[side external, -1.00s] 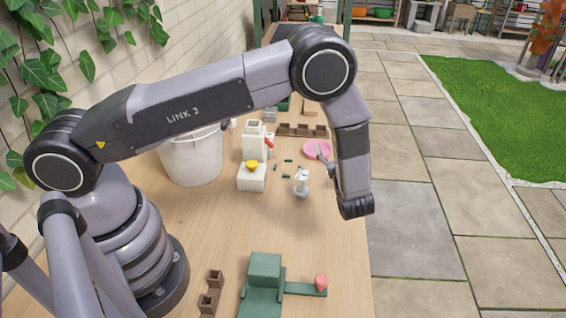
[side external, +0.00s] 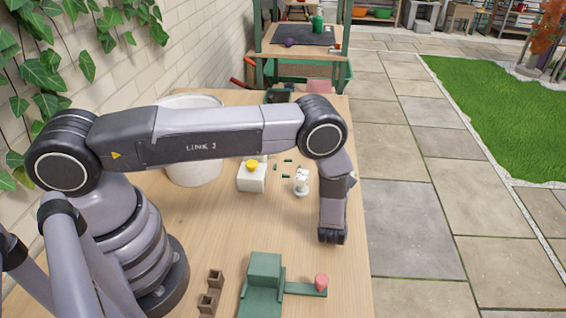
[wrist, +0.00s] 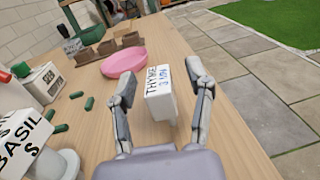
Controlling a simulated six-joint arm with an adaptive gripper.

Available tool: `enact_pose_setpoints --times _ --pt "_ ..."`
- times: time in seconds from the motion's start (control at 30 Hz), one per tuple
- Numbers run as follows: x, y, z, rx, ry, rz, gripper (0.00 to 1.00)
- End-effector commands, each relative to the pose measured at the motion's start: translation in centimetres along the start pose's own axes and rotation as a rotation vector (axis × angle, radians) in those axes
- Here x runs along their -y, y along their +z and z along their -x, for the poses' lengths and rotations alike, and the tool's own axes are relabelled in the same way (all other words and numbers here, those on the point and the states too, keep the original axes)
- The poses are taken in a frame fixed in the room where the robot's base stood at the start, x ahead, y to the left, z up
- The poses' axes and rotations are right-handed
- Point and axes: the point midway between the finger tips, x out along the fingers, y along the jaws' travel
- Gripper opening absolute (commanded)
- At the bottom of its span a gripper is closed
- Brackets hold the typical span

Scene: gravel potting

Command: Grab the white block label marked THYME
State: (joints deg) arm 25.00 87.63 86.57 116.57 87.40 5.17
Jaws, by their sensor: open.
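The white block label marked THYME (wrist: 158,97) stands in the middle of the wrist view, its lettering turned sideways. My gripper (wrist: 162,72) is open, with one finger to the left of the block and one to the right. Gaps show on both sides, so the fingers do not visibly touch it. I cannot tell how deep the block sits between them. In the side external view my arm hides the THYME block and the fingers. Another white block, marked BASIL (wrist: 22,140), is at the left edge of the wrist view, by a white round-topped stand.
A pink dish (wrist: 124,62) lies just beyond the left finger. A white bucket (side external: 195,170), a yellow-knobbed white block (side external: 252,178) and a green fixture (side external: 264,285) share the table. The table's right edge is close.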

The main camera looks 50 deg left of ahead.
Motion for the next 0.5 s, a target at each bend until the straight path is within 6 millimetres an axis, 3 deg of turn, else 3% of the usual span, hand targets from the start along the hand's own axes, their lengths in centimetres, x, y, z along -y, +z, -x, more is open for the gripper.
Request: enact_pose_setpoints --times 0.2,0.5 --pt "-0.01 -0.01 -0.06 -0.001 0.0 -0.001 0.51" --pt "-0.01 0.0 -0.03 -0.001 0.0 0.0 0.12"
